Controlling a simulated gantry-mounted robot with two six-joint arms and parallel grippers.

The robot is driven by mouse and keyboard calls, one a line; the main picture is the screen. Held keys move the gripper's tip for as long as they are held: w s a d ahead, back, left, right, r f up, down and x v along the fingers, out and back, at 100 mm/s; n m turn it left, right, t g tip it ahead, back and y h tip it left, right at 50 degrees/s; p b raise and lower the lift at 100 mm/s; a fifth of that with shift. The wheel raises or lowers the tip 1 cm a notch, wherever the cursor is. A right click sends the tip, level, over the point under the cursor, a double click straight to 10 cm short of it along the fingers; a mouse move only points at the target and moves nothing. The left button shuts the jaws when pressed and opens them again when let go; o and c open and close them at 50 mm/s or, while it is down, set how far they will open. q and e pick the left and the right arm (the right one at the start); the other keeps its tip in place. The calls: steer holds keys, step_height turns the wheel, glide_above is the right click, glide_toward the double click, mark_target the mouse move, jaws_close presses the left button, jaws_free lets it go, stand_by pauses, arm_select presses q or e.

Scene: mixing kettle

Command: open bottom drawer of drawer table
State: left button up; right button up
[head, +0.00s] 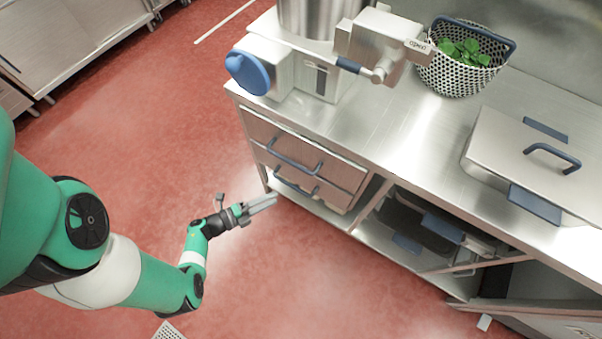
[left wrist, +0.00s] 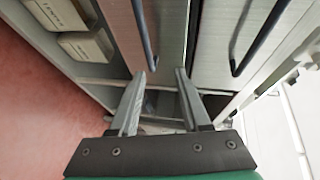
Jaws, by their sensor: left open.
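The drawer table (head: 235,88) is a steel unit with two stacked drawers at its left end. The bottom drawer (head: 312,181) has a dark blue bar handle (head: 296,188); both drawers look shut. My left gripper (head: 275,201) is open and empty, low in front of the bottom drawer near the handle's left end. In the left wrist view, my left gripper's fingers (left wrist: 160,72) are spread. The handle nearer the floor side (left wrist: 143,36) ends just ahead of the fingertips, apparently the bottom drawer's. Contact cannot be told. My right gripper is not in view.
The top drawer (head: 335,172) has a similar handle (head: 290,163). Right of the drawers, an open shelf holds dark pans (head: 410,222). A mixing kettle (head: 310,70), a basket of greens (head: 462,65) and a lidded container (head: 530,160) stand on top. Red floor left of the table is clear.

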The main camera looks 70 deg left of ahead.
mark_target(292, 185)
arm_select(q)
steer(key=shift+n+y, duration=0.4)
steer(key=shift+y, duration=0.1)
steer(key=w+a+f+b, duration=0.1)
steer(key=w, duration=0.2)
steer(key=w+a+f+b, duration=0.1)
steer(key=w+f+b, duration=0.1)
steer(key=w, duration=0.1)
steer(key=w+a+f+b, duration=0.1)
steer(key=w+b, duration=0.1)
steer(key=w, duration=0.1)
steer(key=shift+w+a+f, duration=0.15)
steer(key=shift+w, duration=0.2)
jaws_close()
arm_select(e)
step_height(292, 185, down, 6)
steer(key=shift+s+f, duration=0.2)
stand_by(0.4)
